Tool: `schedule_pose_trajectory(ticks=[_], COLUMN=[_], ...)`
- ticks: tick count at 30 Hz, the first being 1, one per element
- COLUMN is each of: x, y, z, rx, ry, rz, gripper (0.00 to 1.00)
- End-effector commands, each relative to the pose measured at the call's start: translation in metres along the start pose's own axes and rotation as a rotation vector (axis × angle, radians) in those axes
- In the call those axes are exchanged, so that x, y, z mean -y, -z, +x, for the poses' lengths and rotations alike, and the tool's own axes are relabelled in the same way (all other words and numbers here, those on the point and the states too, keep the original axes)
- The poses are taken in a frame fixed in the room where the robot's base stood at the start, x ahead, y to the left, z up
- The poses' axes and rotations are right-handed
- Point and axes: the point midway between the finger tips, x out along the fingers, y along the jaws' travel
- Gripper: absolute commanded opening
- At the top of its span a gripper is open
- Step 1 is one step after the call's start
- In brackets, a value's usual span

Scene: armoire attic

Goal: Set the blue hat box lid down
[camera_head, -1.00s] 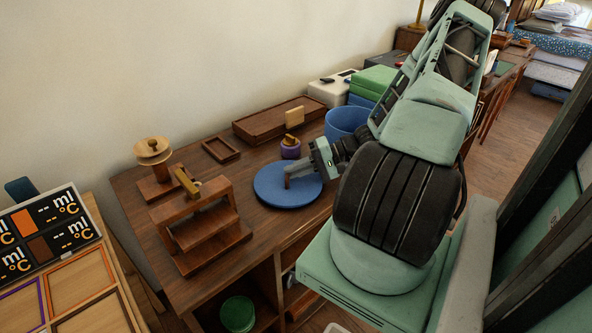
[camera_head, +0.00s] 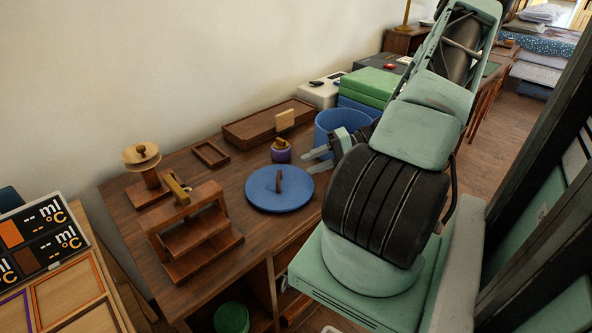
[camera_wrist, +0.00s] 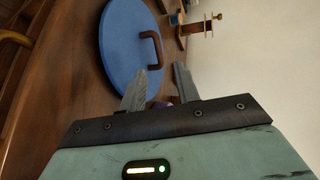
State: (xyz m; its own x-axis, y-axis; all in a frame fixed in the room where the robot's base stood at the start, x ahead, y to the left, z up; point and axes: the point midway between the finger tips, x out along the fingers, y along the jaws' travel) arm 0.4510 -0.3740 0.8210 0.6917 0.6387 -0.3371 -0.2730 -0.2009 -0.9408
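The blue hat box lid (camera_head: 262,200) is a round blue disc with a brown handle (camera_head: 280,180) standing up from it. It lies flat on the brown desk. It also shows in the wrist view (camera_wrist: 118,45), with its handle beside the fingers. My gripper (camera_head: 310,162) is just right of and behind the lid, apart from the handle. Its two fingers (camera_wrist: 160,85) are spread with nothing between them that they grip. The open blue hat box (camera_head: 333,128) stands behind my gripper, partly hidden by my arm.
A small purple jar (camera_head: 281,153) stands close behind the lid. A wooden tray (camera_head: 245,130) and small frame (camera_head: 211,153) lie toward the wall. A wooden stepped stand (camera_head: 196,235) and a spool stand (camera_head: 146,185) are on the left. Green and blue boxes (camera_head: 368,82) stand behind the hat box.

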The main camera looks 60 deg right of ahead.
Motion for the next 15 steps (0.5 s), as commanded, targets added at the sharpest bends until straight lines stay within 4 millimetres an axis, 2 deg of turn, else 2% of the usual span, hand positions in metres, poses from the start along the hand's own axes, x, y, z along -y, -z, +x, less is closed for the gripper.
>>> schedule_pose_trajectory(ticks=[3, 6, 15], x=[-0.001, -0.001, 0.000], y=[0.000, 0.001, 0.000], z=[-0.022, -0.033, -0.042], rx=[-0.003, -0.002, 0.002], ry=[-0.004, -0.001, -0.001], rz=[-0.001, -0.001, -0.001], gripper=[0.32, 0.32, 0.32])
